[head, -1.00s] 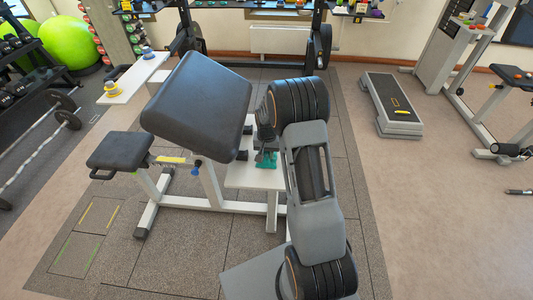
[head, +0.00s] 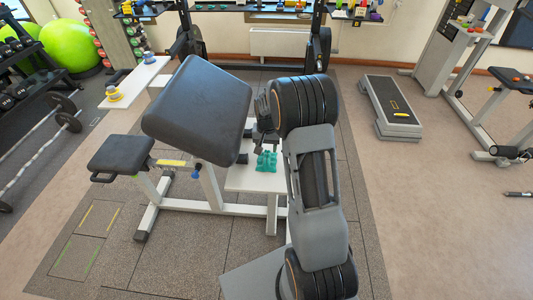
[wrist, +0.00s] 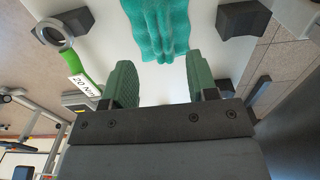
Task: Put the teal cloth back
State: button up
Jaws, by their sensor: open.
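The teal cloth (head: 266,162) lies bunched in folds on a white shelf (head: 240,180) beside the padded bench. It also shows at the top of the wrist view (wrist: 160,28), ahead of the fingertips. My gripper (wrist: 160,72) is open, with its two green textured fingers apart and nothing between them. The cloth lies apart from the fingers. In the head view, the gripper is small and dark above the shelf, partly hidden by my arm.
Dark blocks stand on the shelf, one at right in the wrist view (wrist: 243,18). A green wrench-like tool (wrist: 82,65) labelled 20 Nm is at left. The black bench pad (head: 198,110) rises close to my arm.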

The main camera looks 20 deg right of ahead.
aim_at(266, 158)
jog(key=s+a+r+n+t, duration=0.1)
jog(key=s+a+r, duration=0.25)
jog(key=r, duration=0.35)
jog(key=s+a+r+n, duration=0.1)
jog(key=s+a+r, duration=0.1)
jog(key=s+r, duration=0.35)
jog(key=s+a+r+n+t, duration=0.1)
jog(key=s+a, duration=0.1)
jog(key=s, duration=0.4)
jog(key=s+a+r+n+t, duration=0.1)
jog(key=s+a+r+n, duration=0.1)
jog(key=s, duration=0.4)
jog(key=shift+s+a+r+n+p, duration=0.15)
jog(key=shift+a+r+n+p, duration=0.1)
jog(key=shift+r+n+p, duration=0.05)
notch_tip(266, 158, up, 10)
jog(key=w+d+m+t+h+p, duration=0.1)
jog(key=w+d+m+t+p, duration=0.15)
jog(key=p, duration=0.55)
jog(key=s+a+r+n+p, duration=0.1)
jog(key=s+a+r+n+g+p, duration=0.1)
jog(key=p, duration=0.1)
jog(key=a+r+n+g+y+p, duration=0.1)
jog(key=r+p, duration=0.1)
jog(key=shift+s, duration=0.4)
